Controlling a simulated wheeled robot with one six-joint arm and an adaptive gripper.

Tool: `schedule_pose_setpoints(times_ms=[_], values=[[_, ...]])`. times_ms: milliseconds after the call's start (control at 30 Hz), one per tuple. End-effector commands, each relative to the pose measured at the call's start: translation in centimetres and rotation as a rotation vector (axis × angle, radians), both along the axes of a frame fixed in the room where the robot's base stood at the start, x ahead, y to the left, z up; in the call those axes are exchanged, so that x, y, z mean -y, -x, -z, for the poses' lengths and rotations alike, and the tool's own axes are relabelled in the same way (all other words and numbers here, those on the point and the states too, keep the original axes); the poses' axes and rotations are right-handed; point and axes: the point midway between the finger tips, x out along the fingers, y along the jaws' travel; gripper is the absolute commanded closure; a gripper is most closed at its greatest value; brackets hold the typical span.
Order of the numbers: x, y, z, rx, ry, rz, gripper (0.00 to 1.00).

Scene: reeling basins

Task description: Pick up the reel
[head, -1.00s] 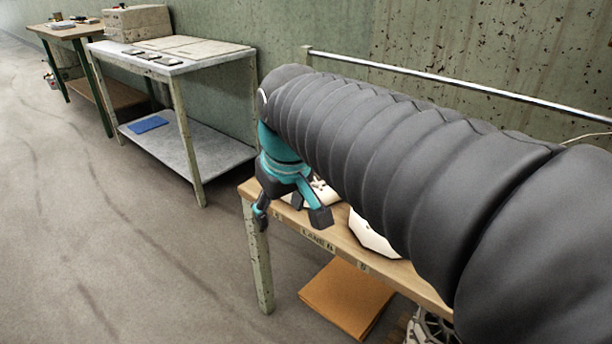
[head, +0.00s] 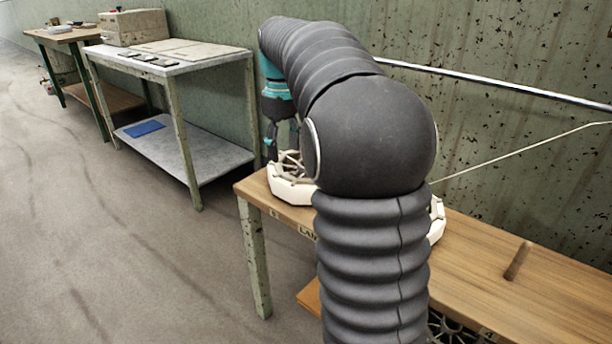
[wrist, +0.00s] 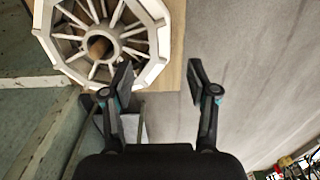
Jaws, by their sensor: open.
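A white many-sided reel with spokes (head: 292,191) lies on the left end of the wooden bench. It also shows in the wrist view (wrist: 151,72) at the upper left, with a wooden peg (wrist: 98,46) in its hub. My gripper (head: 282,142) is open and empty by the reel's left side. In the wrist view my gripper's fingers (wrist: 158,80) are apart, right of the reel's hub; the left finger overlaps the reel's rim, and I cannot tell whether it touches. A second white reel (head: 438,220) on the bench is mostly hidden behind my arm.
The wooden bench (head: 480,255) has a bare upright peg (head: 518,261) and clear top at the right. Another spoked reel (head: 450,330) shows below it. A metal rail (head: 480,80) runs along the wall. A grey table (head: 215,60) stands at the left.

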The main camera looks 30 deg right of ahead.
Motion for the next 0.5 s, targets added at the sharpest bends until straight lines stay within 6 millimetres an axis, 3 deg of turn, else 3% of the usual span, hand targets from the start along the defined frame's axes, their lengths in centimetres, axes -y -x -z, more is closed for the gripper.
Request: schedule_pose_setpoints(times_ms=[200,500], values=[[-0.1,0.1,4.3,-0.002,0.0,0.0,0.41],[-0.1,0.1,6.7,0.0,0.0,0.001,0.41]])
